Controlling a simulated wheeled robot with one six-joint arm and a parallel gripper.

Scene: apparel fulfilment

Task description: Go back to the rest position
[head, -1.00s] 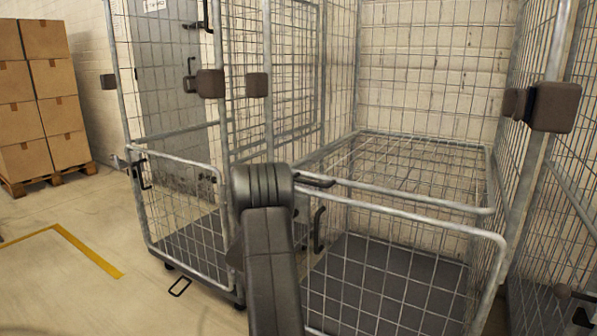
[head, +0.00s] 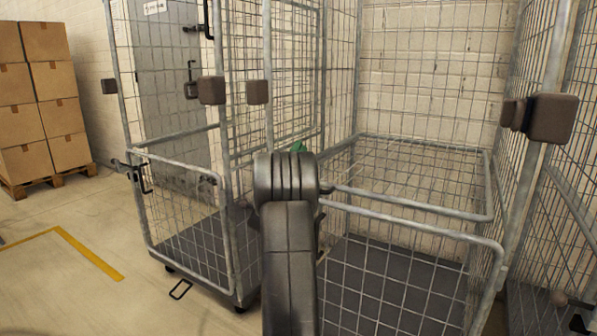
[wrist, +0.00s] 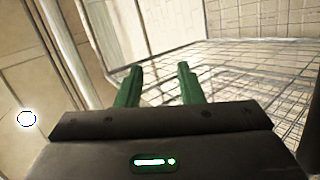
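My gripper (wrist: 157,80) shows in the wrist view as two green fingers held apart, with nothing between them. It is open and empty. In the head view only a small green bit of it (head: 298,147) shows behind my dark arm; the rest is hidden by the arm. The arm reaches up in front of a wire roll cage (head: 420,225), whose half-height front panel and dark floor are in view. The cage floor looks empty where I can see it. In the wrist view cage mesh (wrist: 250,85) lies beyond the fingers.
A second wire cage (head: 185,205) stands to the left, and part of another (head: 575,225) shows at the right edge. Stacked cardboard boxes (head: 42,100) stand on a pallet at the far left. Yellow tape (head: 90,255) marks the open floor at the left.

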